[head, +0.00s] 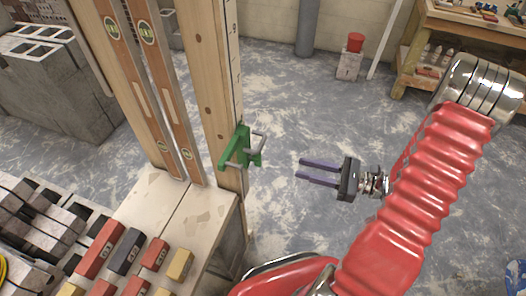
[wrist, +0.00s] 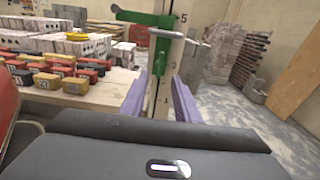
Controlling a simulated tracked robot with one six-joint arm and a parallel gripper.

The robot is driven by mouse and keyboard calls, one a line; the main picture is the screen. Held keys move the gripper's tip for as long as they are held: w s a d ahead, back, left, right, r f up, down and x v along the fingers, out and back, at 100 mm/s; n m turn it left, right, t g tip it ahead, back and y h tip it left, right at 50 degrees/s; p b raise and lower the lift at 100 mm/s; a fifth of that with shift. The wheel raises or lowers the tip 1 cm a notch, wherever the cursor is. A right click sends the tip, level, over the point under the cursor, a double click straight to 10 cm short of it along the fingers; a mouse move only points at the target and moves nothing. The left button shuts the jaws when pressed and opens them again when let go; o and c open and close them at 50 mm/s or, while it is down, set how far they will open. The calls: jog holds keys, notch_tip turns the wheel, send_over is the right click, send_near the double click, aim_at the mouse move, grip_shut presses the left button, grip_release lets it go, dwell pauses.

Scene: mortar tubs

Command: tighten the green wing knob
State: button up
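A green clamp-like fitting (head: 238,150) with grey metal rods sits on the side of an upright wooden post (head: 222,90). In the wrist view the green fitting (wrist: 158,50) is at the top centre, on the post marked with numbers. I cannot tell for sure which green part is the wing knob. My gripper (head: 299,169) has two purple fingers, parted and empty, pointing left at the fitting with a clear gap in the head view. In the wrist view my gripper (wrist: 159,88) has its fingers on either side of the post's lower part, below the fitting.
Two wooden spirit levels (head: 160,80) lean beside the post. A pale bench (head: 185,205) holds several coloured blocks (head: 127,250). Grey concrete blocks (head: 50,90) stand at the left. The floor between my gripper and the post is clear.

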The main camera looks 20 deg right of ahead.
aim_at(255, 158)
jog(key=shift+w+r+t, duration=0.1)
jog(key=shift+r+t, duration=0.2)
jog(key=shift+r, duration=0.05)
jog(key=x, duration=1.3)
jog(key=shift+a, duration=0.3)
jog(key=shift+w, duration=0.15)
grip_shut()
